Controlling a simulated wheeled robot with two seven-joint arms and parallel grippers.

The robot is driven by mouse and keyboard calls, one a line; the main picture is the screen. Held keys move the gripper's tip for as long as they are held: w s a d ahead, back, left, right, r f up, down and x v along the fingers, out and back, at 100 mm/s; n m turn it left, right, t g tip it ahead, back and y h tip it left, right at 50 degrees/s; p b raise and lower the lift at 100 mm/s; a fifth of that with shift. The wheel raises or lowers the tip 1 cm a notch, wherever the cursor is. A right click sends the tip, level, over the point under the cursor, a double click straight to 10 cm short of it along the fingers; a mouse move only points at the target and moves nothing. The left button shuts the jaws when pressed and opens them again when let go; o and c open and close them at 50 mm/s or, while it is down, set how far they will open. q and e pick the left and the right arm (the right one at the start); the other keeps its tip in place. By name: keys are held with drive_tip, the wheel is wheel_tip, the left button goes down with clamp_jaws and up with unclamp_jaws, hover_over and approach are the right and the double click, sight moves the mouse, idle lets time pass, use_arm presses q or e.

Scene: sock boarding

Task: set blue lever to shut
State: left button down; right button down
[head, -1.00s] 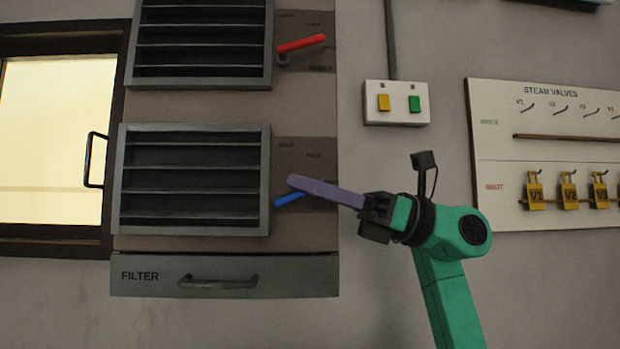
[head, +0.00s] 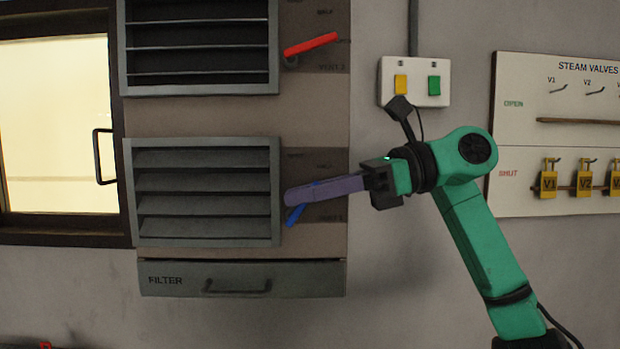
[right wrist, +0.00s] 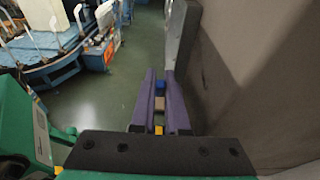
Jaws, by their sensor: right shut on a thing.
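The blue lever (head: 294,216) is on the panel right of the lower louvre vent (head: 205,241). It slants steeply up to the right. My right gripper (head: 293,197) comes in from the right, with its purple fingers shut on the blue lever and covering its middle. Blue shows just below and above the fingers. The lower vent's slats look tilted and nearly cover its gaps. The labels by the lever are too blurred or covered to read. In the right wrist view the purple fingers (right wrist: 160,76) have a small blue patch between them. My left gripper is not in view.
A red lever (head: 311,44) sits beside the upper vent (head: 200,90), whose gaps are dark and open. A FILTER drawer (head: 240,277) is below. A switch box (head: 416,97) and a steam valve board (head: 545,125) are to the right. A window (head: 60,130) is left.

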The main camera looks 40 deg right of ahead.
drive_tip(key=shift+r, duration=0.15)
drive_tip(key=c, duration=0.9)
unclamp_jaws()
drive_tip(key=shift+d, duration=0.1)
drive_tip(key=v, duration=1.4)
drive_tip(key=shift+s+d, duration=0.15)
drive_tip(key=shift+s, duration=0.1)
